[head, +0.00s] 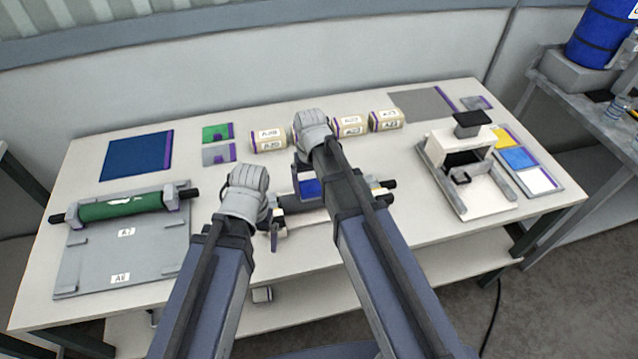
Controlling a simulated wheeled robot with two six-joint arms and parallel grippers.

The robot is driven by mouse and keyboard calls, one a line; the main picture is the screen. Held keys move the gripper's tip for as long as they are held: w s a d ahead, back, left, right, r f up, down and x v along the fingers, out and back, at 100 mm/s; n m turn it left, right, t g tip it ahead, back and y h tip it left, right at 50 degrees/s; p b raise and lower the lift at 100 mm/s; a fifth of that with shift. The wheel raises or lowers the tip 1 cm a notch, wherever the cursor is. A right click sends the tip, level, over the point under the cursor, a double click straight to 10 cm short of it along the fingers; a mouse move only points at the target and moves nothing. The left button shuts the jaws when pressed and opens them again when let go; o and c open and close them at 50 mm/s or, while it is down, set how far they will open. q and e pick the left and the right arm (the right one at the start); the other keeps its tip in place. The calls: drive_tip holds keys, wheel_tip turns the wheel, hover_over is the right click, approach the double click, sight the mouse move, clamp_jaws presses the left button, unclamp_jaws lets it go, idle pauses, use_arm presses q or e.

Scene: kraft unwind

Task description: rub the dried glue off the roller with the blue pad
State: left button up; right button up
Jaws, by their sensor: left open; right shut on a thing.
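My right gripper (304,172) is shut on a small blue pad (310,188), at the middle of the table. The pad is over or against a dark roller (291,203); I cannot tell whether they touch. My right arm hides part of this roller, and its dark end (389,184) sticks out to the right. My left gripper (275,232) is open near the roller's left end, low over the front of the table. A green roller (125,207) with whitish patches lies across a grey plate (80,268) at the left. Any glue on the dark roller is not visible.
A dark blue sheet (125,160) lies at the back left. A white press-like device (461,150) stands at the right, beside yellow, blue and white squares (519,158). Clear tabletop lies between the green roller and my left arm.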

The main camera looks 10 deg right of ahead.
drive_tip(key=shift+a, duration=0.45)
drive_tip(key=shift+r, duration=0.1)
drive_tip(key=shift+d, duration=0.1)
drive_tip(key=shift+d, duration=1.9)
drive_tip(key=shift+d, duration=0.1)
drive_tip(key=shift+d, duration=1.9)
drive_tip(key=shift+w, duration=0.1)
